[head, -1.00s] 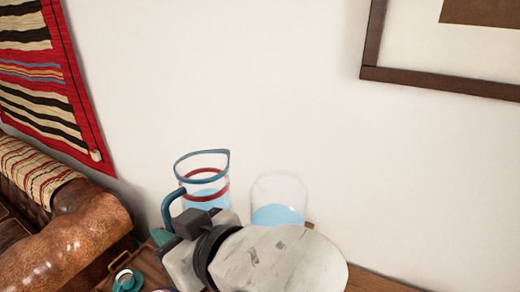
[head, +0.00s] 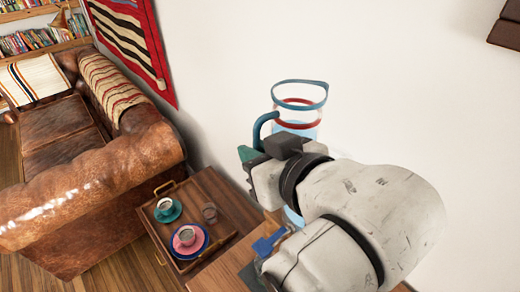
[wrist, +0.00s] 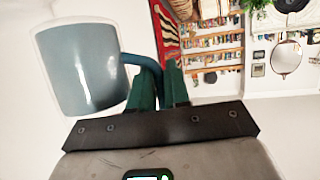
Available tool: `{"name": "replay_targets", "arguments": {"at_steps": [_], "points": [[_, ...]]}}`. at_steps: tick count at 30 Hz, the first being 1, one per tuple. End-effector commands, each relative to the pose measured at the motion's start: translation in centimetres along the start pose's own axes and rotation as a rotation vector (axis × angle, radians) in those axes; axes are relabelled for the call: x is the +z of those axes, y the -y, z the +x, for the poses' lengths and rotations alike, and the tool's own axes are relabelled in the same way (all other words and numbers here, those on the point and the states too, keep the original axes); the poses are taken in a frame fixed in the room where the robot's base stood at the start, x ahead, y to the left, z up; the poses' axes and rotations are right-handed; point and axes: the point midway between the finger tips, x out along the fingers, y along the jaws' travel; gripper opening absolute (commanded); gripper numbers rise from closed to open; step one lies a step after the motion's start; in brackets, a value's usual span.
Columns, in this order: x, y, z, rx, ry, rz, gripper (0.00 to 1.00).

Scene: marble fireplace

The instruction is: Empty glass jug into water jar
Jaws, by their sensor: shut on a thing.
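The glass jug (head: 299,122) has a blue rim, a red band, a blue handle and light blue water inside. It is held up, roughly upright, in front of the white wall. My gripper (head: 249,154) is shut on its handle. In the wrist view the jug (wrist: 80,70) is at upper left, and its handle (wrist: 143,64) runs between the green fingers of my gripper (wrist: 160,88). The water jar cannot be made out now; my arm covers the area below and right of the jug. A pale blue sliver shows beneath my gripper, but I cannot tell what it is.
A wooden tray (head: 226,229) holds a teal cup (head: 166,207), a pink cup (head: 187,236) and a small glass (head: 209,212). A blue object (head: 266,244) lies partly behind my arm. A brown leather sofa (head: 95,185) stands at left.

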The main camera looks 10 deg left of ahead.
Motion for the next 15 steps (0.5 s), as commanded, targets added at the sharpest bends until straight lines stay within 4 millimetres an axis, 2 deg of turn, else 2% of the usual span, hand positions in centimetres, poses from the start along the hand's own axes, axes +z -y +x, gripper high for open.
{"name": "replay_targets", "arguments": {"at_steps": [7, 9, 15], "points": [[1.9, 0.0, 0.8, 0.001, -0.006, -0.002, 0.0], [0.6, 0.3, 0.2, -0.015, -0.007, 0.037, 0.0], [-0.7, 1.1, -0.3, -0.068, -0.006, 0.165, 0.0]]}}
